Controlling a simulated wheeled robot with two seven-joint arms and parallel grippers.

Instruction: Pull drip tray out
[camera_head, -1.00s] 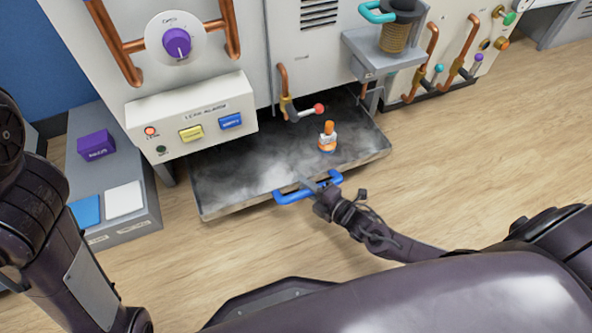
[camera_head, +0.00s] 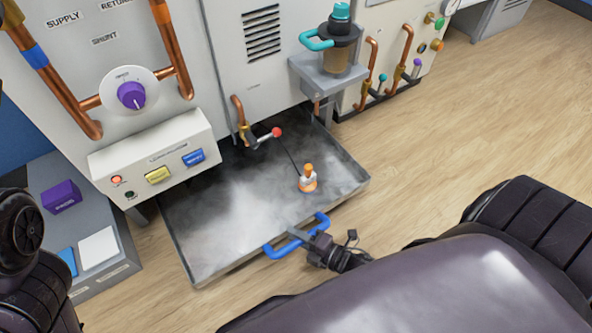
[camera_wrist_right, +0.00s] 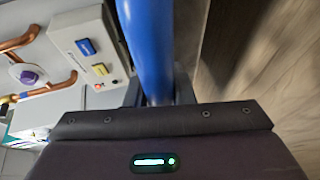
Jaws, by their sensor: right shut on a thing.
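The drip tray (camera_head: 215,225) is a wide, shallow grey metal pan low under the cabinet. Its front part sticks out over the wooden floor, and its surface has pale cloudy patches. A blue bar handle (camera_head: 276,250) is on its front edge. My right gripper (camera_head: 306,238) is shut on this blue handle. In the right wrist view the handle (camera_wrist_right: 148,45) runs up from between the jaws. A small orange and white bottle (camera_head: 308,180) stands in the tray, with a thin dark line running to it from the red-tipped valve lever (camera_head: 276,132). My left gripper is out of view.
A control box (camera_head: 160,160) with yellow and blue buttons overhangs the tray's left part. A low grey cabinet (camera_head: 105,282) with purple, blue and white items stands at left. A shelf with a canister (camera_head: 340,55) is above right. Open wooden floor (camera_head: 430,140) lies to the right.

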